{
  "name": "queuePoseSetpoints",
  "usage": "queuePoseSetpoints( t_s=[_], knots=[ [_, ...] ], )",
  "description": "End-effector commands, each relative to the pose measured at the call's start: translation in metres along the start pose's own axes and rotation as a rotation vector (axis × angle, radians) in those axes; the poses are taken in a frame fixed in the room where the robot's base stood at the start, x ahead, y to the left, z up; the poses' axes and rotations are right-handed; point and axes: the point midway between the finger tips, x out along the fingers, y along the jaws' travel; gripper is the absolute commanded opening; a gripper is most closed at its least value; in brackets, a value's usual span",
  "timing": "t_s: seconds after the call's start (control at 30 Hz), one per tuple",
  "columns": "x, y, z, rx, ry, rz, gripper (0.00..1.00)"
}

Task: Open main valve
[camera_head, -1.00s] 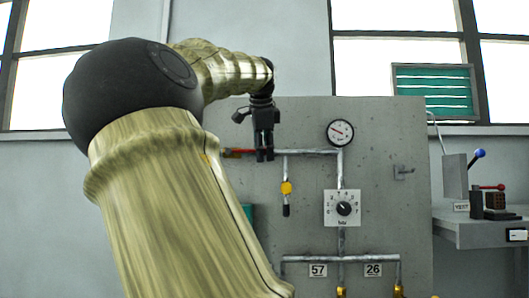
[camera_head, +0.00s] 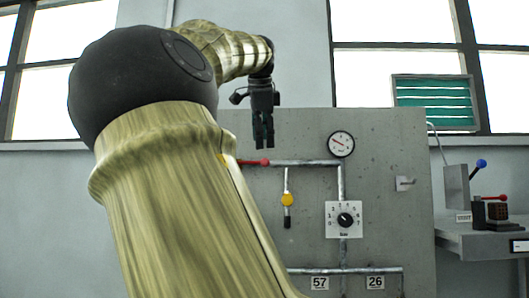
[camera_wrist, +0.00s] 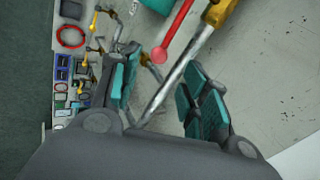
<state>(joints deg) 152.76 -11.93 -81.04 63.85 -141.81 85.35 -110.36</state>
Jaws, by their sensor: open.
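A red lever handle (camera_head: 254,162) with a rounded end lies along the horizontal pipe at the upper left of the grey panel. My arm hides its left part in the head view. In the wrist view the red lever (camera_wrist: 175,32) runs beside the metal pipe, its ball end near the gap between my fingers. My gripper (camera_head: 263,145) points down just above the lever's end in the head view. In the wrist view my gripper (camera_wrist: 165,95) has its teal fingers apart, with the pipe (camera_wrist: 180,70) crossing between them. Nothing is held.
The panel carries a pressure gauge (camera_head: 341,144), a dial (camera_head: 345,220), a small yellow valve (camera_head: 287,200) and tags 57 (camera_head: 320,282) and 26 (camera_head: 375,282). A side bench (camera_head: 480,240) with levers stands at right.

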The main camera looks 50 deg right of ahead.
Motion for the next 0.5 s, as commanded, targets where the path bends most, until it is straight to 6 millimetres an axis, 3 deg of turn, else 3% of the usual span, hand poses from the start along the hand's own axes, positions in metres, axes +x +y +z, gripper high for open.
queuePoseSetpoints(
  t_s=[0.2,0.5],
  knots=[
    [-0.028,-0.001,0.000,0.001,0.000,-0.002,0.45],
    [-0.036,0.000,0.000,0.001,0.000,0.000,0.45]
  ],
)
